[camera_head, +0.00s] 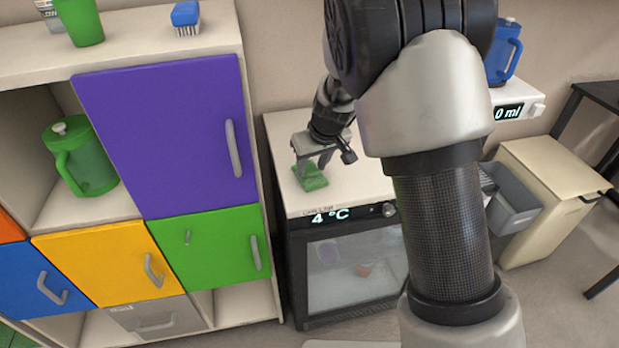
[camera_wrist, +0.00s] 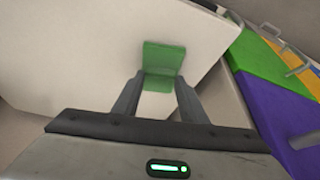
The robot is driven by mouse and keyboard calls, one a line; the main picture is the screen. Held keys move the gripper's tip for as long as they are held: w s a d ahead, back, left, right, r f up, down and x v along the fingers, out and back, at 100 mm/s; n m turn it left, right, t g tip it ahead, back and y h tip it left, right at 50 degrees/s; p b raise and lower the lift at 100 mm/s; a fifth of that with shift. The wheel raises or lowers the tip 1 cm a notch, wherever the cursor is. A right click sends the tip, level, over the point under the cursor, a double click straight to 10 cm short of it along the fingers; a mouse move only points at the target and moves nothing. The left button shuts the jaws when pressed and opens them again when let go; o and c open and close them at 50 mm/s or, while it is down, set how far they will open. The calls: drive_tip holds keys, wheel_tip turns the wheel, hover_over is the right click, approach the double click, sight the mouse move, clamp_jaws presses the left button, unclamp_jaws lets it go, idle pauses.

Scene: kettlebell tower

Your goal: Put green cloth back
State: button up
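The green cloth (camera_head: 312,179) lies on the white top of the small fridge (camera_head: 283,128), near its left front edge. It also shows in the wrist view (camera_wrist: 163,62), beyond and between my fingertips, with its lower part on the white surface. My gripper (camera_head: 313,165) points down right over the cloth. In the wrist view my gripper (camera_wrist: 157,88) has its two fingers apart, one on each side of the cloth's lower part. Whether the fingers touch the cloth cannot be told.
A shelf unit with a purple door (camera_head: 165,135), a yellow door (camera_head: 105,262) and a green door (camera_head: 212,248) stands left of the fridge. A green jug (camera_head: 82,160) sits in an open compartment. A green cup (camera_head: 80,20) and blue brush (camera_head: 186,17) stand on top.

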drive_tip(key=shift+s+f, duration=0.15)
drive_tip(key=shift+f, duration=0.25)
drive_tip(key=shift+c, duration=0.9)
drive_tip(key=o, duration=0.9)
drive_tip(key=shift+r, duration=0.15)
drive_tip(key=shift+c, duration=0.3)
drive_tip(key=shift+c, duration=1.4)
drive_tip(key=shift+r, duration=0.1)
drive_tip(key=p+v, duration=0.4)
drive_tip(key=v, duration=0.4)
drive_tip(key=shift+r+p, duration=0.4)
